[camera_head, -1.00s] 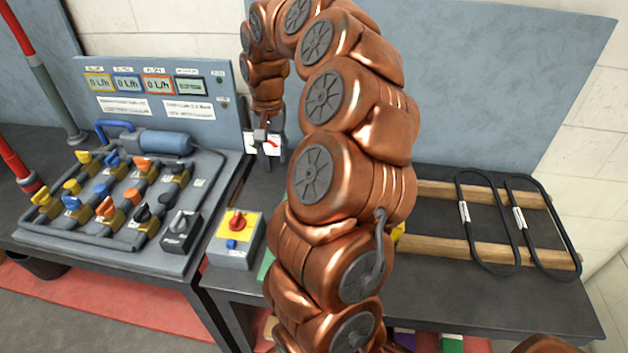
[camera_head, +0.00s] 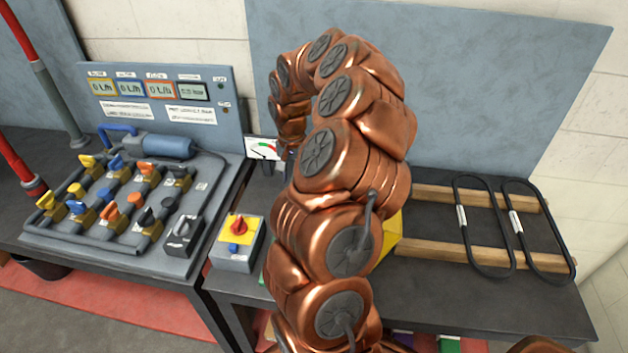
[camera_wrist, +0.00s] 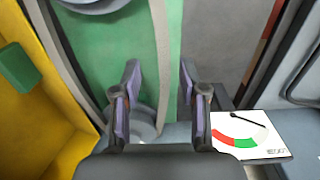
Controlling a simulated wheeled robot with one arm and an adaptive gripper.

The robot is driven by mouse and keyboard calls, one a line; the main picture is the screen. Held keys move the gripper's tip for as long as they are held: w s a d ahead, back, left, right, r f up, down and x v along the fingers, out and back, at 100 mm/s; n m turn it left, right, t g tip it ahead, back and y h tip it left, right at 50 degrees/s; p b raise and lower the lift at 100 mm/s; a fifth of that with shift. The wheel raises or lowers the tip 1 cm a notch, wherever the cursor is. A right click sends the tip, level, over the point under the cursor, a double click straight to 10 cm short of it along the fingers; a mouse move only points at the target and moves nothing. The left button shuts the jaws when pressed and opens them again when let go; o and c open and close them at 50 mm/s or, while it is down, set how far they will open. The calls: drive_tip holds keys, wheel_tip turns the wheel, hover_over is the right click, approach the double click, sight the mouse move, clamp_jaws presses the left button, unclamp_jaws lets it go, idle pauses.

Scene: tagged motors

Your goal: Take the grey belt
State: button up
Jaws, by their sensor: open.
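The grey belt (camera_wrist: 162,62) shows in the wrist view as a loop with two strands in front of a green panel. It runs between a pulley (camera_wrist: 95,4) at the top and a lower pulley (camera_wrist: 143,124), partly hidden by my gripper. My gripper (camera_wrist: 160,84) is open, with one finger on each side of the belt's right strand in the picture. I see no contact between the fingers and the belt. In the head view my own arm hides the belt and the gripper.
A dial gauge (camera_wrist: 250,135) stands close on the right of my gripper, and a yellow panel (camera_wrist: 38,110) is on the left. In the head view, two black belts (camera_head: 462,240) (camera_head: 548,262) with white tags lie on wooden rails. A switch box (camera_head: 238,250) stands left.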

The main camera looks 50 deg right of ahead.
drive_tip(key=shift+f, duration=0.45)
clamp_jaws()
